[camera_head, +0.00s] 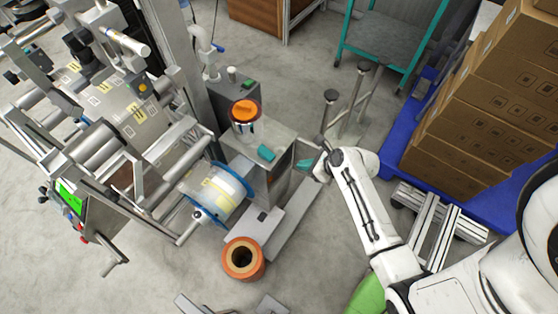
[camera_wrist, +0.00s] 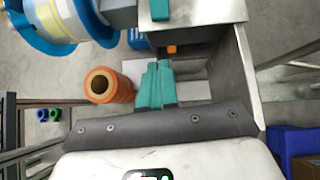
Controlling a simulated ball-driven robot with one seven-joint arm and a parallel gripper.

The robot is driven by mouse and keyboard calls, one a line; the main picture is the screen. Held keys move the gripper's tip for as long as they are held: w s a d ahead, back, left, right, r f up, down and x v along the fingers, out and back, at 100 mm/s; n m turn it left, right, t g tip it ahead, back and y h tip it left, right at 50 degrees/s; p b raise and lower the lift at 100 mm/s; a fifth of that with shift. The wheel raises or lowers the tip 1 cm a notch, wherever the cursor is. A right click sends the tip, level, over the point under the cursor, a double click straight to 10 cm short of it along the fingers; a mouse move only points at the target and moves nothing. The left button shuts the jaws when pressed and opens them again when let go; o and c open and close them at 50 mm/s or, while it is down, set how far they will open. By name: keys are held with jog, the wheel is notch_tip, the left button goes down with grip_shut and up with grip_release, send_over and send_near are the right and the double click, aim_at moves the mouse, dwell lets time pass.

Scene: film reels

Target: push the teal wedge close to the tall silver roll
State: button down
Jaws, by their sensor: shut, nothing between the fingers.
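The teal wedge (camera_head: 266,153) lies on the flat top of a grey metal box, near its front edge. In the wrist view, a teal piece at the top edge (camera_wrist: 159,9) looks like the wedge, partly cut off. The tall silver roll (camera_head: 244,127) has an orange top and stands on the same box, behind and left of the wedge, with a gap between them. My gripper (camera_head: 303,164), with teal fingers, is to the right of the box, apart from the wedge. In the wrist view its fingers (camera_wrist: 155,72) are together and empty.
The grey metal box (camera_head: 279,143) has a limited top. A blue-flanged reel (camera_head: 220,194) on the machine is to its left. Upright metal posts (camera_head: 329,110) stand behind my gripper. Cardboard boxes (camera_head: 468,125) are at the right.

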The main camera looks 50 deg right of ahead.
aim_at(266, 155)
jog(key=x, duration=0.3)
jog(key=w+r+x, duration=0.1)
jog(key=x, duration=0.2)
jog(key=b+x, duration=0.1)
jog(key=x, duration=0.2)
jog(key=shift+w+a, duration=0.1)
jog(key=shift+w, duration=0.95)
jog(key=shift+w+a, duration=0.1)
jog(key=shift+w+a+p, duration=0.1)
jog(key=shift+w+p, duration=0.25)
jog(key=shift+w, duration=0.75)
jog(key=shift+w+a+p, duration=0.15)
jog(key=shift+w+p, duration=0.2)
jog(key=shift+w, duration=0.75)
jog(key=shift+s, duration=0.15)
